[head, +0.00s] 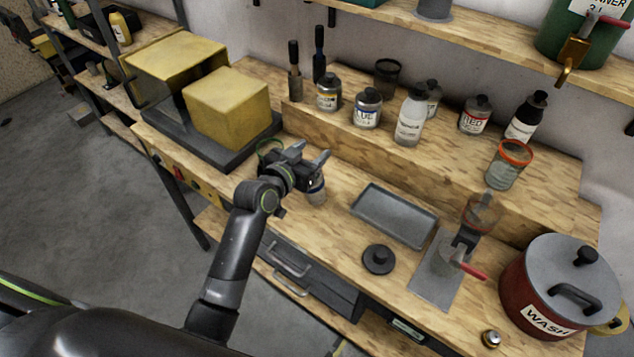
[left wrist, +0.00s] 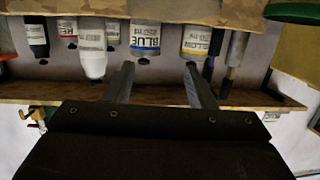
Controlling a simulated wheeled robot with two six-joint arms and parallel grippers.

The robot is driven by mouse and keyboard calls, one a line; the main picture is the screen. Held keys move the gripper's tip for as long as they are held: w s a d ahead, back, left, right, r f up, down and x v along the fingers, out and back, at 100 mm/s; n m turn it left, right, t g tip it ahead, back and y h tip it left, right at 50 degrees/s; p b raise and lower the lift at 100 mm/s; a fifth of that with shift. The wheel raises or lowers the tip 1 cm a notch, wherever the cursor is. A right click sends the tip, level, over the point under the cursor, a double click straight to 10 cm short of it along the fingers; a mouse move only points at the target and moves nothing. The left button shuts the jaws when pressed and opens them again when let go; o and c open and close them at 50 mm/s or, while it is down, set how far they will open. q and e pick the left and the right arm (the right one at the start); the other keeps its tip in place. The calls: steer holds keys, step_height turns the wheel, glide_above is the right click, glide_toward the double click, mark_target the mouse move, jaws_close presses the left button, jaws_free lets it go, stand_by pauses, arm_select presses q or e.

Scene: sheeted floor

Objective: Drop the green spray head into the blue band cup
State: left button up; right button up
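My left gripper (head: 308,159) is open above the bench, its two fingers apart. In the left wrist view the fingers (left wrist: 158,88) are spread with nothing between them. A small pale cup (head: 317,193) with a bluish rim stands just below and beside the gripper, partly hidden by it; I cannot tell for sure that it is the blue band cup. A green edge also shows in the left wrist view (left wrist: 294,13). I cannot make out the green spray head. My right gripper is not in view.
Labelled bottles, including BLUE (head: 368,108) and RED (head: 474,115), stand on the raised shelf. An orange-rimmed cup (head: 509,163) is at right. A grey tray (head: 394,215), a black disc (head: 378,259), a red-levered device (head: 465,245) and the WASH pot (head: 550,290) occupy the bench.

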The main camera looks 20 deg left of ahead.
arm_select(q)
steer(key=shift+o, duration=0.2)
steer(key=shift+s, duration=0.1)
steer(key=shift+s+a, duration=0.1)
steer(key=shift+s, duration=0.05)
steer(key=b+v, duration=0.4)
steer(key=v, duration=1.3)
steer(key=shift+r, duration=0.1)
